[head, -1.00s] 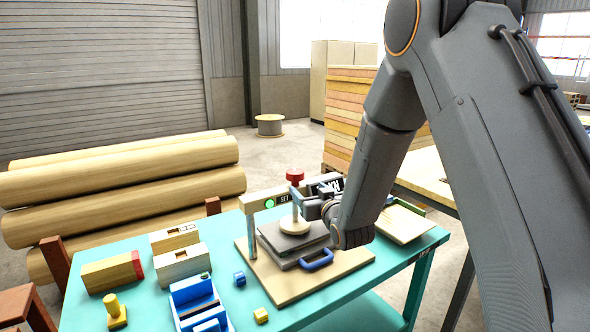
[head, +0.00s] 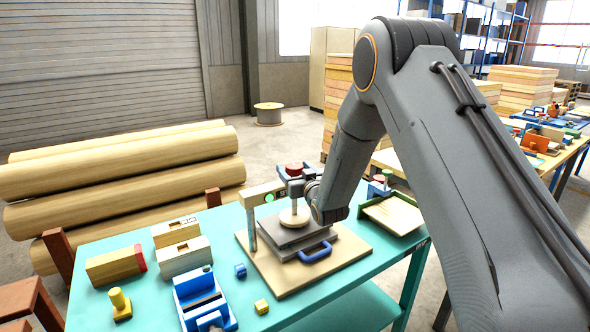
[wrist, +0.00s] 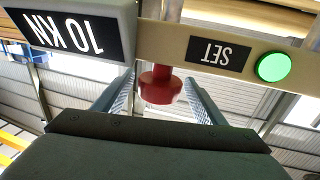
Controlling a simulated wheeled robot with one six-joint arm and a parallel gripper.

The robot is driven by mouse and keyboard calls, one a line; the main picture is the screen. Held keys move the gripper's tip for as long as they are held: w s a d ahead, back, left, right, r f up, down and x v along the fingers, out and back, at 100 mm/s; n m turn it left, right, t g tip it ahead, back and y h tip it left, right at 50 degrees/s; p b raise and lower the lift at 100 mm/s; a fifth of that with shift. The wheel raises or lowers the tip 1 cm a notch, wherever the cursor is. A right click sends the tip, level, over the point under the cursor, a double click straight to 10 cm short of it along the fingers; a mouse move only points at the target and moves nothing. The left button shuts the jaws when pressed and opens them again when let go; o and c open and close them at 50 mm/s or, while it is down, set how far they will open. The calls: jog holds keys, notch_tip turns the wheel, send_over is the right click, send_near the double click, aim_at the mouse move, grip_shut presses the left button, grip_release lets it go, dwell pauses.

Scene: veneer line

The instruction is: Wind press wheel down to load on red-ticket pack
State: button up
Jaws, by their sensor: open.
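The press stands on a wooden base board (head: 270,285) on the teal table. Its red wheel (head: 293,169) tops the screw, and a round pale pressure foot (head: 294,217) sits low over a grey flat stack (head: 300,235) with a blue handle (head: 316,253). I see no red ticket on this stack. A block with a red end (head: 138,258) lies at the left. My gripper (head: 294,188) is at the press head. In the wrist view, the open jaws (wrist: 160,88) flank the red wheel (wrist: 160,84); contact cannot be told. A green lamp (wrist: 273,67) glows beside SET.
A 10 KN plate (wrist: 65,32) is at upper left in the wrist view. A pale tray (head: 394,214) stands right.

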aim_at(296, 173)
jog(key=c, duration=1)
jog(key=shift+a+m+h+b, duration=0.1)
jog(key=shift+m+h+b, duration=0.3)
jog(key=shift+h+b, duration=0.2)
jog(key=shift+c, duration=0.2)
jog(key=shift+m+t+h+b, duration=0.55)
jog(key=shift+m+h, duration=0.15)
jog(key=shift+h, duration=0.3)
jog(key=o, duration=1)
jog(key=shift+o, duration=0.2)
jog(key=shift+s, duration=0.15)
jog(key=shift+b+v, duration=1.2)
jog(key=shift+v, duration=2.6)
